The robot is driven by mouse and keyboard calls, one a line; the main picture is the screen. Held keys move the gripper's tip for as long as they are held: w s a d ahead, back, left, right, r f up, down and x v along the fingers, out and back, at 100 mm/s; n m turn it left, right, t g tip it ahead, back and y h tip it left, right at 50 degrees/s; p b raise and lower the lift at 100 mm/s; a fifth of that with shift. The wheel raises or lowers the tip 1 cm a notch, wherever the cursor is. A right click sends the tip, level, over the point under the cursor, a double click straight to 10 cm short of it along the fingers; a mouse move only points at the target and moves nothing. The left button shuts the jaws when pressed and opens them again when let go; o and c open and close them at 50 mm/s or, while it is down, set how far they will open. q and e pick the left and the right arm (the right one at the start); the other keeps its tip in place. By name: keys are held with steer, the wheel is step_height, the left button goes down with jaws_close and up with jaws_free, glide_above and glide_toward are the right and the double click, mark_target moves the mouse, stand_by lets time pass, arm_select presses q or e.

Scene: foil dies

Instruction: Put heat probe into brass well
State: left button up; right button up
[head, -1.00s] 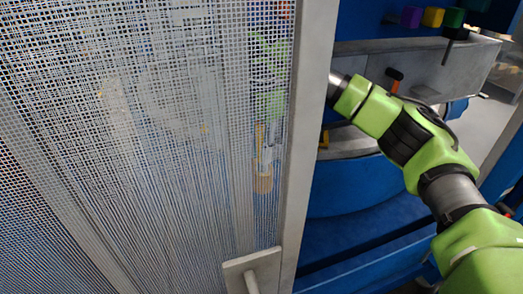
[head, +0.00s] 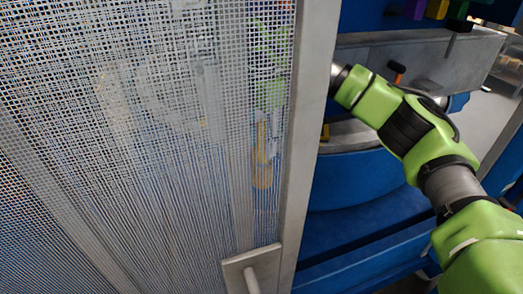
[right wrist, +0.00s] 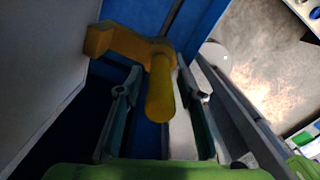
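My right gripper (right wrist: 160,84) is open in the right wrist view, with one finger on each side of a yellow cylinder, which I take to be the heat probe's handle (right wrist: 160,95). A gap shows between the cylinder and each finger. The cylinder meets a yellow bracket (right wrist: 112,42) at its far end. In the head view the right gripper (head: 263,143) is blurred behind the mesh, near a yellow-brown upright piece (head: 262,172). I cannot make out the brass well for certain. My left gripper is not in view.
A mesh panel (head: 130,130) with a grey frame (head: 303,140) and a handle (head: 252,270) covers the left half. Blue machine housing (head: 350,185) stands behind my right arm. A small orange-topped part (head: 398,70) and coloured blocks (head: 437,9) sit at upper right.

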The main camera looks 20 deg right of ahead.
step_height(320, 180, up, 10)
steer(key=shift+f+b, duration=0.15)
steer(key=shift+b, duration=0.3)
